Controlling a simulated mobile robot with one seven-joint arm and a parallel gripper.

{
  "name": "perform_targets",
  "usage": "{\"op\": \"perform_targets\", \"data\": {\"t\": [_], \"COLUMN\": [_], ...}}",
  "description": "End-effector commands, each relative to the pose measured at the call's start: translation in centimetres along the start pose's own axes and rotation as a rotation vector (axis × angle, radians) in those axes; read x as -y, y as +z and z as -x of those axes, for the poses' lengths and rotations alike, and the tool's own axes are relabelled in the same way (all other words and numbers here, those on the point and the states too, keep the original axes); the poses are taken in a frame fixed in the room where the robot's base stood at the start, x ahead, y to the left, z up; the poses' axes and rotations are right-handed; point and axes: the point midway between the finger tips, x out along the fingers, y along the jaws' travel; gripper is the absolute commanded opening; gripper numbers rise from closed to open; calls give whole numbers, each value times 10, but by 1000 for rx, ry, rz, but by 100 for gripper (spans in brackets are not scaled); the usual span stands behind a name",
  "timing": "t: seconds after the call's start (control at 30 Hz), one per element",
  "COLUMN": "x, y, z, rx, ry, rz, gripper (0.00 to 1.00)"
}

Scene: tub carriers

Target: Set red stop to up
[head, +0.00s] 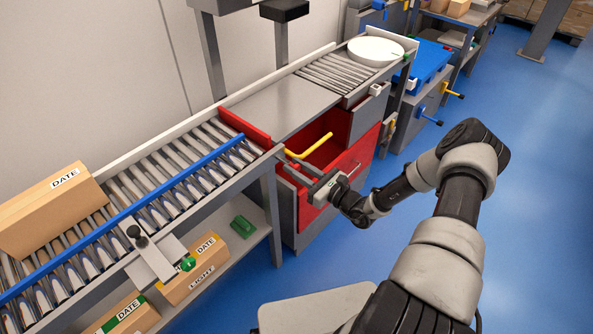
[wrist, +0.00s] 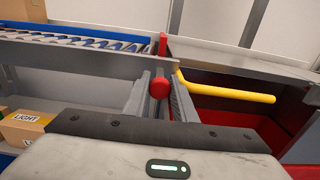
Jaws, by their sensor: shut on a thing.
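The red stop (head: 245,127) is a red plate standing across the end of the roller conveyor, its top above the rollers. In the wrist view a narrow part of the red stop (wrist: 162,45) shows upright at the end of the rollers. A round red knob (wrist: 159,88) sits between the fingers of my gripper (wrist: 159,82), which is shut on it. In the head view my gripper (head: 293,164) is at the conveyor's end, just below the red plate, and the knob is hidden there. The link between knob and plate is not clearly visible.
A yellow handle (head: 312,147) is close to my fingers, right of them in the wrist view (wrist: 228,92). A red cabinet (head: 352,165) stands beside my gripper. A blue rail (head: 130,210) and a cardboard box (head: 55,212) are on the conveyor. Blue floor is free at right.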

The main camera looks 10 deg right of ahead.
Motion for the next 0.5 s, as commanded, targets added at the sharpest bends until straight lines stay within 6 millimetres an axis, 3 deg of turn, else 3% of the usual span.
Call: {"op": "perform_targets", "data": {"t": [0.03, 0.33, 0.37, 0.47, 0.5], "x": [0, 0, 0, 0, 0], "y": [15, 16, 16, 16, 16], "z": [0, 0, -1, 0, 0], "rx": [2, 8, 8, 8, 7], "ry": [0, 0, 0, 0, 0], "rz": [1, 2, 2, 2, 2], "gripper": [0, 0, 26, 42, 42]}}
